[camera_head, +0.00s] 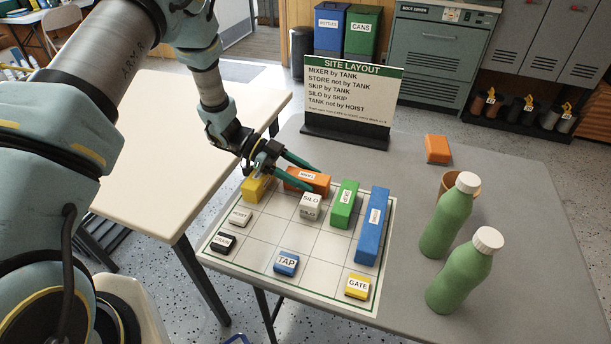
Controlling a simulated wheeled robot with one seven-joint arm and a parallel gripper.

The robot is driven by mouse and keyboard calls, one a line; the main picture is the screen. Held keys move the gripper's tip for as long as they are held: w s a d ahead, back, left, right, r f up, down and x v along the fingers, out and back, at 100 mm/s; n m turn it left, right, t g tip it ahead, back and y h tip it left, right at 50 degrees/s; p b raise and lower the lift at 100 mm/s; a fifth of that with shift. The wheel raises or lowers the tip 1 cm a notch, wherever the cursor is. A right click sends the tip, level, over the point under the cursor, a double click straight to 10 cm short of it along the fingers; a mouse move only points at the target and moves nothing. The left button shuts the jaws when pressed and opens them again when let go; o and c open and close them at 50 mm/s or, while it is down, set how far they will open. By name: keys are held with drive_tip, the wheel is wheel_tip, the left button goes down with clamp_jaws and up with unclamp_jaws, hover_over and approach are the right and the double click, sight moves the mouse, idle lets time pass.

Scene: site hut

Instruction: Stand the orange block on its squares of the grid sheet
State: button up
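An orange block (317,183) with a white label lies along the back row of the grid sheet (260,236), between a yellow block and a green block. My gripper (306,179) is at this block, reaching in from the left. Its two teal fingers are apart, one along the block's far side and one at its near left side. I cannot tell whether they press on it. A second orange block (437,149), with no label showing, lies off the sheet at the back right of the table.
The sheet also holds yellow (255,188), green (344,204) and blue (372,228) blocks, a grey SILO block (311,206) and several small labelled tiles. A layout sign (352,95) stands behind. Two green bottles (450,218) and a brown cup (473,190) stand right.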

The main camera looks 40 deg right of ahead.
drive_tip(key=shift+o, duration=1.4)
drive_tip(key=shift+r, duration=0.1)
drive_tip(key=b+v, duration=0.3)
drive_tip(key=v, duration=0.9)
